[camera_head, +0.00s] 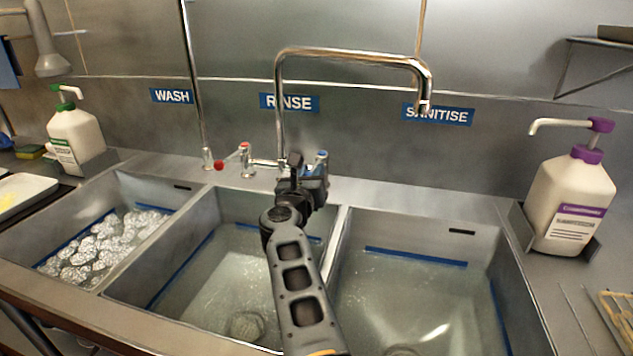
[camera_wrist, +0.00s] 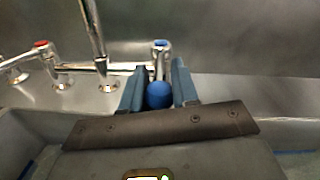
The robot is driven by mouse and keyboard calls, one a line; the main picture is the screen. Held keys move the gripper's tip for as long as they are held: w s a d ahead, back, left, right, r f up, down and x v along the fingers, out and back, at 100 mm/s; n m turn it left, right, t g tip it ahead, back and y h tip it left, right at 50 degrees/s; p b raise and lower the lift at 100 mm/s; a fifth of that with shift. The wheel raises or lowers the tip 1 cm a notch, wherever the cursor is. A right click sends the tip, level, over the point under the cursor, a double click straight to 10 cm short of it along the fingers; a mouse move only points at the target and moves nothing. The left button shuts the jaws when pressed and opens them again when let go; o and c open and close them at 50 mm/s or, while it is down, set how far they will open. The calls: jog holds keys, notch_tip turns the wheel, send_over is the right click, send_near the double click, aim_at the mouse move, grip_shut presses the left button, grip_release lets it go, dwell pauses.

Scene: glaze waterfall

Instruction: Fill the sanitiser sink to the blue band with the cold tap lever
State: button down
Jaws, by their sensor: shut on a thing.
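The sanitiser sink (camera_head: 480,240) is the right basin, under the SANITISE sign (camera_head: 438,114). It holds clear water (camera_head: 400,300), and its blue band (camera_head: 415,256) shows on the back wall above the water. The chrome spout (camera_head: 350,53) ends over this basin, and I see no stream from it. My gripper (camera_wrist: 158,90) is at the cold tap (camera_wrist: 161,47), which has a blue cap. Its blue fingers are shut on the cold tap lever, whose blue ball end (camera_wrist: 159,95) shows between them. In the head view my arm hides the lever.
The red-marked hot tap (camera_head: 244,155) stands left of the spout's base. The rinse basin (camera_head: 190,270) holds clear water; the wash basin (camera_head: 150,190) holds suds. A purple-topped pump bottle (camera_head: 570,200) stands at right, a green-topped one (camera_head: 75,135) at left.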

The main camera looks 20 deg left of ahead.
jog(key=shift+s+a+f+h, duration=0.1)
jog(key=shift+a+f+h, duration=0.1)
jog(key=shift+f+h, duration=0.1)
jog(key=c, duration=1.2)
grip_release()
jog(key=shift+o, duration=0.4)
jog(key=shift+r, duration=0.1)
jog(key=shift+r, duration=0.1)
jog(key=shift+s+a, duration=0.1)
jog(key=shift+s, duration=0.4)
jog(key=s+p, duration=0.2)
jog(key=s, duration=0.4)
jog(key=shift+s, duration=0.35)
